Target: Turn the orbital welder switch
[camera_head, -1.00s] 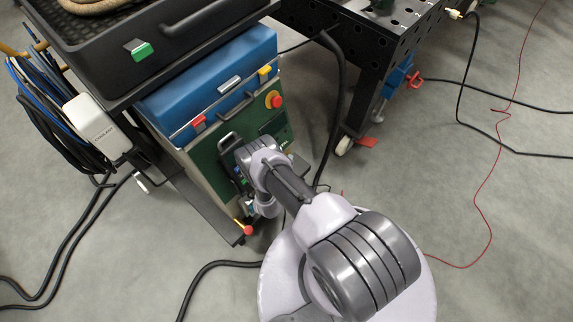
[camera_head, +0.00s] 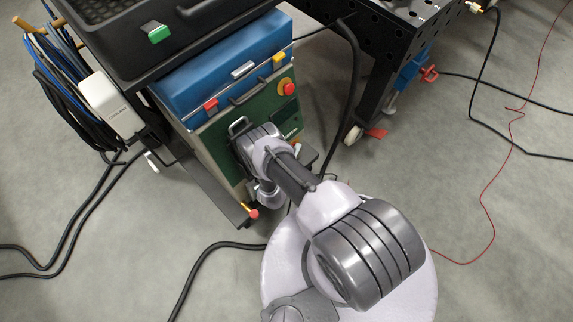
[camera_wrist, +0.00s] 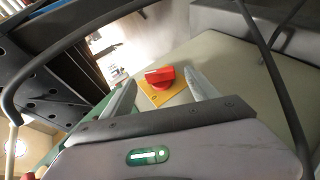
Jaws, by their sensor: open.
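In the wrist view, the switch is a red rotary knob (camera_wrist: 160,76) on a yellow plate (camera_wrist: 158,93), fixed to a beige face of the welder. My gripper (camera_wrist: 160,78) is open, and its two pale fingers appear on either side of the knob. I see no contact with the knob, and the remaining distance is hard to judge. In the head view, the welder (camera_head: 205,137) has a green front panel and stands on the cart's lower shelf. My arm reaches to that panel, and its wrist covers part of it. My fingers are hidden there.
A blue case (camera_head: 222,68) sits above the green panel, which carries a red-and-yellow button (camera_head: 287,87). A black perforated bench (camera_head: 375,50) stands right of the welder. Dark cables (camera_head: 205,262) cross the floor. A dark curved bar (camera_wrist: 85,33) crosses the wrist view.

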